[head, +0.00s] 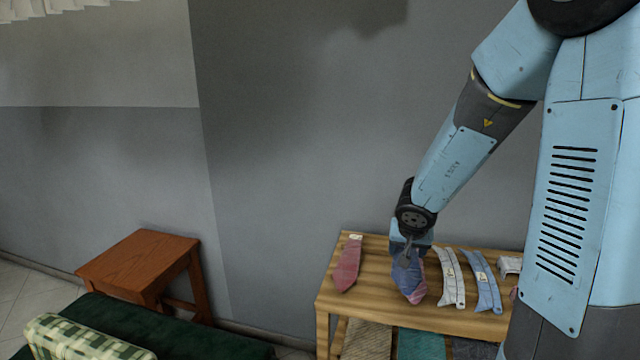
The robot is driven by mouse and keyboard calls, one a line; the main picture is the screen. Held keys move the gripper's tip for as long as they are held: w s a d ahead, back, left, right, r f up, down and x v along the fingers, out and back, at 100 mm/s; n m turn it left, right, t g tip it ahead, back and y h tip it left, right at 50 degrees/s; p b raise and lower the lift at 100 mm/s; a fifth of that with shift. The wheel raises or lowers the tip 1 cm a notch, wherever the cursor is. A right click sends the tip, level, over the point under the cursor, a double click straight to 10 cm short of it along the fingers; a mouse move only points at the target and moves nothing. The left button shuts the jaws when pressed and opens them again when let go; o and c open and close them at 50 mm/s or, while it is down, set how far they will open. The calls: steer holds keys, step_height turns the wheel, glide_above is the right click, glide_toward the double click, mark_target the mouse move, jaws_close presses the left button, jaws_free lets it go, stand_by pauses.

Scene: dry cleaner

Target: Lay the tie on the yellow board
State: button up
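A reddish tie (347,266) with a small white tag lies on the left part of a striped wooden table (328,291). A blue-purple tie (408,281) is directly below my gripper (406,258), with pinkish cloth (420,291) showing at its right edge. My gripper points down at the upper part of the blue-purple tie. The fingers are small and dark against the tie, so I cannot tell whether they are open or shut on it, or whether it is lifted. I cannot make out a yellow board in this view.
A pale collar-like strip (449,279) and a blue one (482,282) lie to the right, with a white piece (509,265) beyond. Folded cloths, including a teal one (420,344), sit below the tabletop. A brown stool (140,262) and green bench (190,334) stand left.

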steer(key=shift+n+y, duration=0.4)
steer(key=shift+n, duration=0.3)
steer(key=w+f, duration=0.1)
steer(key=w, duration=0.1)
steer(key=w+f, duration=0.1)
steer(key=w, duration=0.1)
steer(key=w+f, duration=0.1)
steer(key=w, duration=0.1)
steer(key=shift+a+f, duration=0.3)
steer(key=shift+n+y, duration=0.4)
steer(key=shift+n, duration=0.4)
steer(key=w+f, duration=0.2)
steer(key=w+a+f, duration=0.1)
steer(key=w+f, duration=0.1)
steer(key=f, duration=0.1)
steer(key=shift+w+a, duration=0.2)
steer(key=shift+w, duration=0.1)
steer(key=shift+w+a+f, duration=0.1)
steer(key=shift+w+f, duration=0.25)
steer(key=shift+f, duration=0.15)
steer(key=shift+s, duration=0.1)
